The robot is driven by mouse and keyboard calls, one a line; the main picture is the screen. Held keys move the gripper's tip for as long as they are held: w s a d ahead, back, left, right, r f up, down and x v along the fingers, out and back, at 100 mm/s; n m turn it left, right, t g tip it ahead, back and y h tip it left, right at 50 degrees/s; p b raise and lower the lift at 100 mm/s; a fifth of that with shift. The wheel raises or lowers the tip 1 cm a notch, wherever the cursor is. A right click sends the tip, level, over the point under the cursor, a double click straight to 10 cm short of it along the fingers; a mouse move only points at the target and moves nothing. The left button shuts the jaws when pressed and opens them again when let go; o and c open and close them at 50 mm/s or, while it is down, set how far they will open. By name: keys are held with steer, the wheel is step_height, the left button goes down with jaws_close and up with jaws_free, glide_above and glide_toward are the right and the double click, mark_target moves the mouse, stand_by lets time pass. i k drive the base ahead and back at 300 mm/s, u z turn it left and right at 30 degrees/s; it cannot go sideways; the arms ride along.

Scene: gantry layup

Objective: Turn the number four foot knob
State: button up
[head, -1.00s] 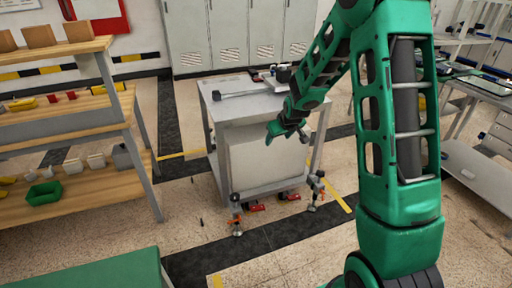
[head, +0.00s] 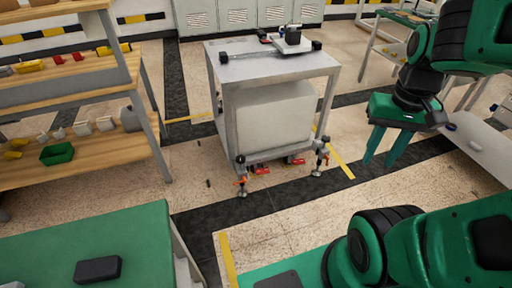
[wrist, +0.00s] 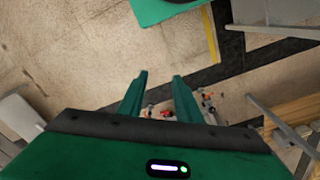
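The grey metal cart (head: 225,135) stands on the floor in the middle of the head view. Its two front feet, left (head: 241,184) and right (head: 320,160), have dark and orange knob parts above round pads. I cannot read any numbers, so I cannot tell which is number four. The feet also show small and blurred beyond my fingers in the wrist view (wrist: 206,104). My gripper (head: 379,160) is to the right of the cart in the head view, pointing down and apart from it. Its two green fingers (wrist: 160,77) are spread with nothing between them.
Red items (head: 262,170) lie low under the cart's front. A wooden shelf bench (head: 90,165) stands left, a green-topped table (head: 60,250) at front left. A grey side table (head: 480,150) is at right. The floor before the cart is clear.

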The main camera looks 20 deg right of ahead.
mark_target(241, 159)
steer(key=u, duration=0.05)
steer(key=k, duration=0.95)
steer(key=z, duration=0.85)
steer(key=i, duration=1.65)
steer(key=u, duration=0.35)
